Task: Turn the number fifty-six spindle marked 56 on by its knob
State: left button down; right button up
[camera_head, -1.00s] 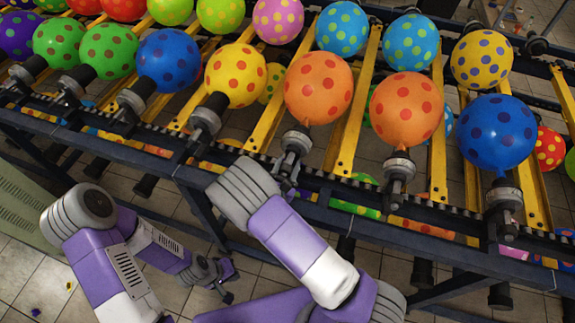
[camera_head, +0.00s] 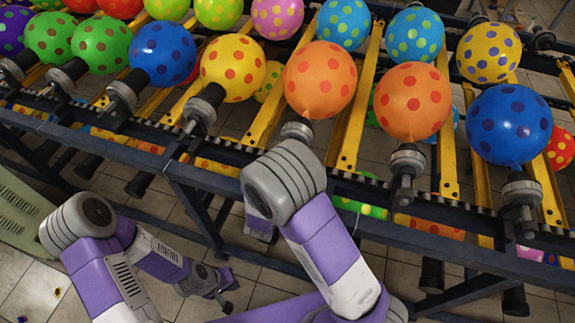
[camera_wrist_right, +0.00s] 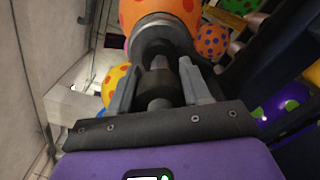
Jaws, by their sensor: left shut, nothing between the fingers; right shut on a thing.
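A spindle (camera_head: 298,131) stands on the rack's near rail under the left of two orange, red-dotted balloons (camera_head: 320,80). My right wrist hides its lower part in the head view. In the right wrist view my right gripper (camera_wrist_right: 158,84) has its grey fingers on either side of a dark round knob (camera_wrist_right: 158,88), shut on it, with a metal collar and an orange dotted balloon (camera_wrist_right: 158,15) beyond. I cannot read a 56 on any spindle. My left gripper (camera_head: 224,290) is shut and empty, low in front of the rack, away from the spindles.
Similar spindles with balloons line the near rail: a yellow one (camera_head: 232,68) to the left, an orange one (camera_head: 412,100) and a blue one (camera_head: 510,125) to the right. Yellow slats (camera_head: 360,90) run back between them. Tiled floor (camera_head: 25,285) lies open at lower left.

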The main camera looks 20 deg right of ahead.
jog(key=m+b, duration=0.1)
jog(key=b, duration=0.1)
jog(key=m+b, duration=0.2)
jog(key=b, duration=0.1)
jog(key=m+b, duration=0.2)
jog(key=shift+f, duration=0.3)
jog(key=shift+r+m+b, duration=0.1)
jog(key=shift+m+b, duration=0.7)
jog(key=shift+m, duration=0.1)
jog(key=shift+r+m+b, duration=0.1)
jog(key=shift+m+b, duration=0.25)
jog(key=shift+m, duration=0.75)
jog(key=o, duration=1)
jog(key=p+v, duration=0.1)
jog(key=v, duration=0.6)
jog(key=shift+s+a, duration=0.15)
jog(key=shift+s, duration=0.15)
